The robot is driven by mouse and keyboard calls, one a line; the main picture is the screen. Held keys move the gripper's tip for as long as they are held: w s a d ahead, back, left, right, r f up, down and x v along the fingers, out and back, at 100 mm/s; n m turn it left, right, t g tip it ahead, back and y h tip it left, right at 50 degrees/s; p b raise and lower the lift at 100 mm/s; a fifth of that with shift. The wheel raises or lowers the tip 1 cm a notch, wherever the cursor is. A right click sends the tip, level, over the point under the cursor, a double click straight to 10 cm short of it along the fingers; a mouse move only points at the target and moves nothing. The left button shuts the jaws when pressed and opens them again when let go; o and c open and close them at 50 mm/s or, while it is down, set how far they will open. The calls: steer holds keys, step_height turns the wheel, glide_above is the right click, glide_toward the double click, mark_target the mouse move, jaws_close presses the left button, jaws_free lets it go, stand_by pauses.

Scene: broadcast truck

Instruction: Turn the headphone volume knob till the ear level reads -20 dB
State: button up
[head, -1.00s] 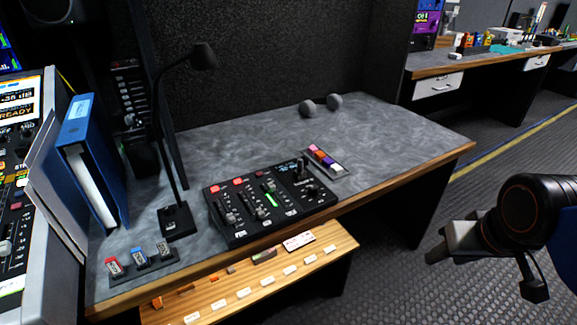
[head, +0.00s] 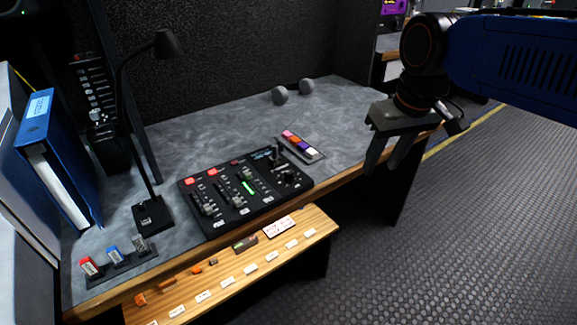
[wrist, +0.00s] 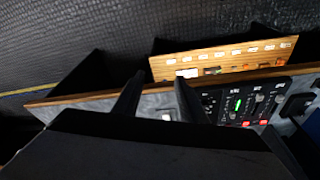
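A black mixer panel (head: 232,212) lies on the grey desk, with red buttons, faders and a lit green bar. Its right part has a small display (head: 266,154) and several dark knobs (head: 289,176); I cannot tell which knob is for headphone volume, and the display is too small to read. The mixer panel also shows in the wrist view (wrist: 243,103), at lower right, partly hidden by my gripper. My gripper (head: 382,167) is open and empty, fingers pointing down, above the desk's front right edge, to the right of the panel and apart from it.
A strip of coloured keys (head: 301,148) sits right of the mixer. A wooden shelf (head: 225,282) with labelled tags juts out below the desk edge. A gooseneck lamp (head: 152,213), blue binder (head: 45,150) and tagged switches (head: 115,256) stand left.

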steer(key=w+a+r+n+g, duration=0.2)
steer(key=w+a+r, duration=0.3)
steer(key=w+a, duration=0.3)
step_height(320, 180, up, 2)
steer(key=n, duration=0.2)
glide_above(289, 172)
steer(key=shift+g+h, duration=0.3)
steer(key=shift+g, duration=0.1)
step_height(289, 172, down, 17)
steer(key=shift+w, duration=0.15)
jaws_close()
